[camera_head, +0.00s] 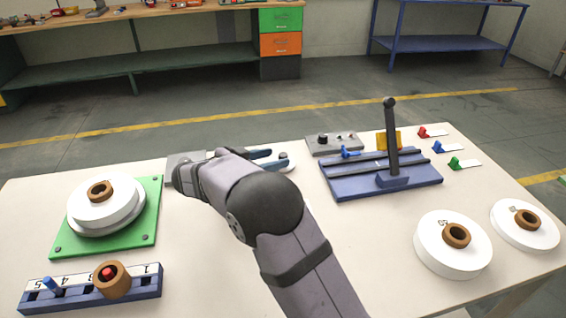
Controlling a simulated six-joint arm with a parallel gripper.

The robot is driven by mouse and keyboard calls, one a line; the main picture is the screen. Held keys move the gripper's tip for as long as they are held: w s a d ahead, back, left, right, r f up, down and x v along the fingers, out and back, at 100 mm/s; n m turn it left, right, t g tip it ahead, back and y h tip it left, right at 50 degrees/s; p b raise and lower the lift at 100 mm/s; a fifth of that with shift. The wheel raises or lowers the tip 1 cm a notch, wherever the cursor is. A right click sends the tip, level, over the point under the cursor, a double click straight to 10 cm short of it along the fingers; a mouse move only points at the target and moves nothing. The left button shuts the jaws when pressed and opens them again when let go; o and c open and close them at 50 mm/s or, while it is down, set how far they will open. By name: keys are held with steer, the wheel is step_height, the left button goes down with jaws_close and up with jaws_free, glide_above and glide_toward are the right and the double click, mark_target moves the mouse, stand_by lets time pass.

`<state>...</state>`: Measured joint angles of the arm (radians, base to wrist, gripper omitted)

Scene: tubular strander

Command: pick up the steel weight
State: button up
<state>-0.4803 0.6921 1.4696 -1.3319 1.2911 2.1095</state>
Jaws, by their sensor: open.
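My arm reaches from the bottom edge to the middle of the table, and its wrist bends at the left. I cannot clearly identify the steel weight. A flat grey piece (180,160) lies behind my wrist, partly hidden by it, and I cannot tell what it is. My arm covers part of the table's middle.
A green plate (146,222) carries stacked white discs at the left. A blue numbered rack (140,290) stands in front. A blue lever base (345,187) stands right of my arm. Two white spools (440,265) (510,236) stand front right. Bare tabletop lies between.

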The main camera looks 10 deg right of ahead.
mark_target(280, 156)
steer(key=shift+p+x, duration=0.9)
steer(key=shift+x, duration=1.7)
steer(key=shift+w+a, duration=0.1)
jaws_close()
